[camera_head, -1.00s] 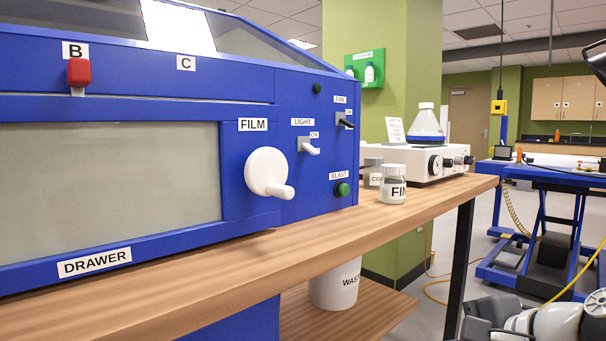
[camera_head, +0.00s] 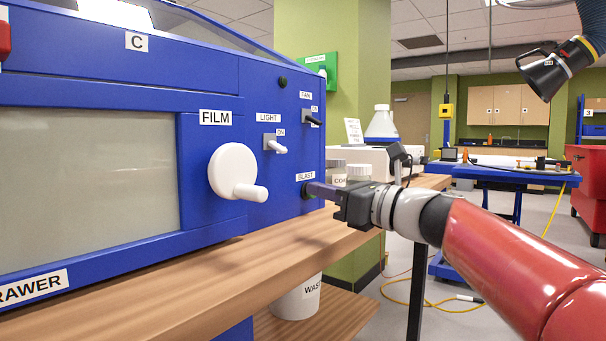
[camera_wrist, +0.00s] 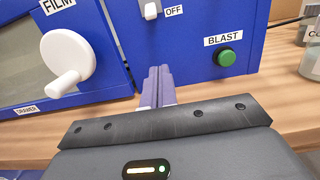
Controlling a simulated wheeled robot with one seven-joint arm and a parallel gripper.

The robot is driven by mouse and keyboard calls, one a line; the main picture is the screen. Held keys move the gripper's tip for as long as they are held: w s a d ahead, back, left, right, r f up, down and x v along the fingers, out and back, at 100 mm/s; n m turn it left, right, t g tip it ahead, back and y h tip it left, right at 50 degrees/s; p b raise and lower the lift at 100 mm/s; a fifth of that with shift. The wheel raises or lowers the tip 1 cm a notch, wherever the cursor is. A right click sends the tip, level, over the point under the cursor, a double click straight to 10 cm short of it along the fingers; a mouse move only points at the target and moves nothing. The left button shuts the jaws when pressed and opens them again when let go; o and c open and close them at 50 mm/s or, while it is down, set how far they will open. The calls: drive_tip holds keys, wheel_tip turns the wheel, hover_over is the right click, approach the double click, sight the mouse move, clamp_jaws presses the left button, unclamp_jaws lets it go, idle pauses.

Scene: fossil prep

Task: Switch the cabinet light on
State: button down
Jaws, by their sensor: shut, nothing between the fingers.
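The cabinet light switch (camera_head: 275,145) is a white lever on a grey plate under the LIGHT label, on the blue cabinet's right front panel. An ON label sits at its upper right. In the wrist view the lever (camera_wrist: 150,9) shows at the top edge beside an OFF label and seems to point down. My gripper (camera_head: 309,188) is shut and empty, below and to the right of the switch and apart from it. In the wrist view its fingers (camera_wrist: 158,78) point at the panel below the lever.
The green BLAST button (camera_wrist: 226,57) is right of my fingers. The white FILM crank (camera_head: 233,173) sticks out on the left. The black FAN switch (camera_head: 312,119) is at the upper right. Jars (camera_head: 358,173) stand right of the cabinet on the wooden bench (camera_head: 200,285).

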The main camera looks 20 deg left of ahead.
sight(278, 147)
drive_tip(key=p+x, duration=0.1)
drive_tip(key=x, duration=0.7)
drive_tip(key=shift+a, duration=0.3)
drive_tip(key=r, duration=0.1)
drive_tip(key=r+p, duration=0.1)
drive_tip(key=r, duration=0.1)
drive_tip(key=shift+s+d, duration=0.15)
drive_tip(key=shift+d, duration=0.05)
drive_tip(key=shift+d+r, duration=0.2)
drive_tip(key=shift+r, duration=0.15)
